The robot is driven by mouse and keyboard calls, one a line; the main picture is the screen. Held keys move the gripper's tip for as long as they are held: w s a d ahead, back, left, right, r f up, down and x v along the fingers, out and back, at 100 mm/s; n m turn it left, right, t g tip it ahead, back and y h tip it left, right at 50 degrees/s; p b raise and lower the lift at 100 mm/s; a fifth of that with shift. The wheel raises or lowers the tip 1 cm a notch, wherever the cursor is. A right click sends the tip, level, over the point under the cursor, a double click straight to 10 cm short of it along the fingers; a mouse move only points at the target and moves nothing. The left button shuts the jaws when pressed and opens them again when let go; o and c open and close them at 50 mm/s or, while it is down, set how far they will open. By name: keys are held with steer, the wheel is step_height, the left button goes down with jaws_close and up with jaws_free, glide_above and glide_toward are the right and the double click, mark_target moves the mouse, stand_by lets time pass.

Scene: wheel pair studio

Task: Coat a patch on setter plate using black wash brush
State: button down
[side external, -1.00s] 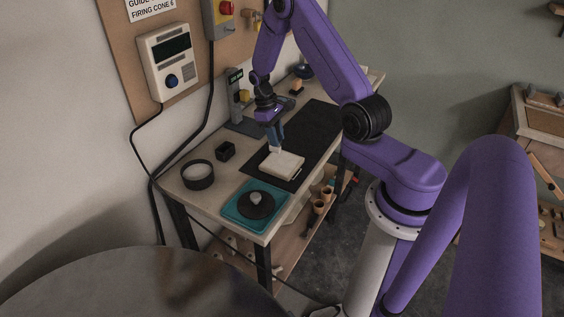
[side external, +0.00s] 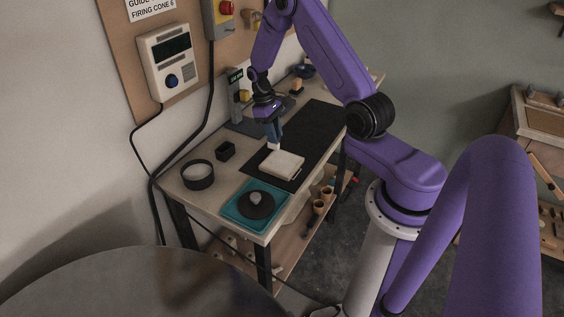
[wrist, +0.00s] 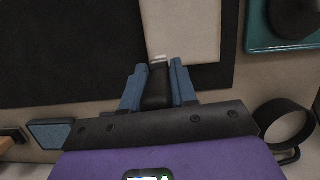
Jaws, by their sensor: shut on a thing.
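The setter plate (side external: 283,165) is a pale square slab lying on a dark mat on the bench; part of it also shows in the wrist view (wrist: 185,25). My gripper (side external: 273,133) is above the plate's far left edge, pointing down. In the wrist view my gripper's blue fingers (wrist: 158,90) are shut on the black handle of the brush (wrist: 157,82). The brush's pale tip (wrist: 159,58) shows beyond the fingers, at the plate's edge. I cannot tell whether the tip touches the plate. No dark patch shows on the visible part of the plate.
The dark mat (side external: 316,128) runs back along the bench. A teal tray (side external: 237,213) with a dark round lid is at the near end.

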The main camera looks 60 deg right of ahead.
mark_target(274, 121)
steer(key=shift+r, duration=2)
